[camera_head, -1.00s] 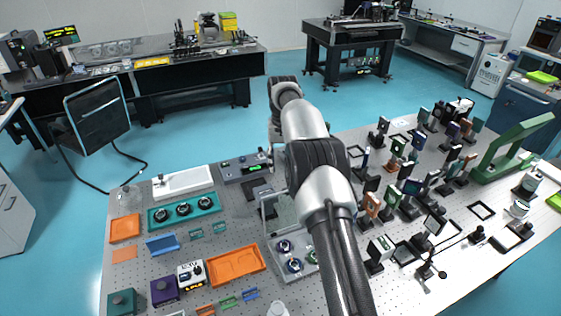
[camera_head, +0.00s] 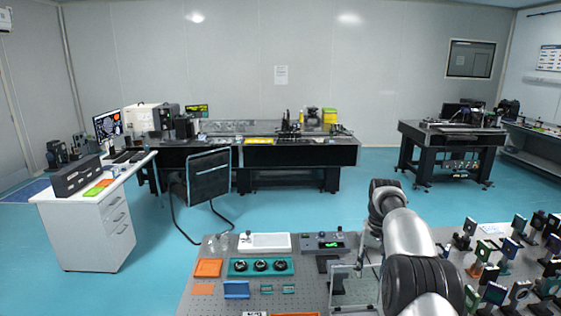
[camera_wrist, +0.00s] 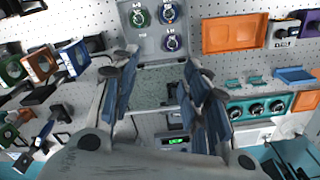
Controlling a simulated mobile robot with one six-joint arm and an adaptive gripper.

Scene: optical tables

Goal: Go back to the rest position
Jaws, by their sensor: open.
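My gripper (camera_wrist: 159,66) shows in the wrist view with its two blue-padded fingers spread apart and nothing between them. It is above the perforated optical table (camera_wrist: 262,66). A grey plate with several round knobs (camera_wrist: 170,42) lies beyond the fingertips. In the head view my arm rises at the lower right, over the same table (camera_head: 210,302). The gripper itself cannot be made out there, as the arm links cover that area.
An orange tray (camera_wrist: 232,33), a teal block with black knobs (camera_head: 262,267), a white tray (camera_head: 265,243) and a grey box with a green display (camera_head: 323,243) sit on the table. Several mounted optics (camera_head: 484,252) crowd its right side.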

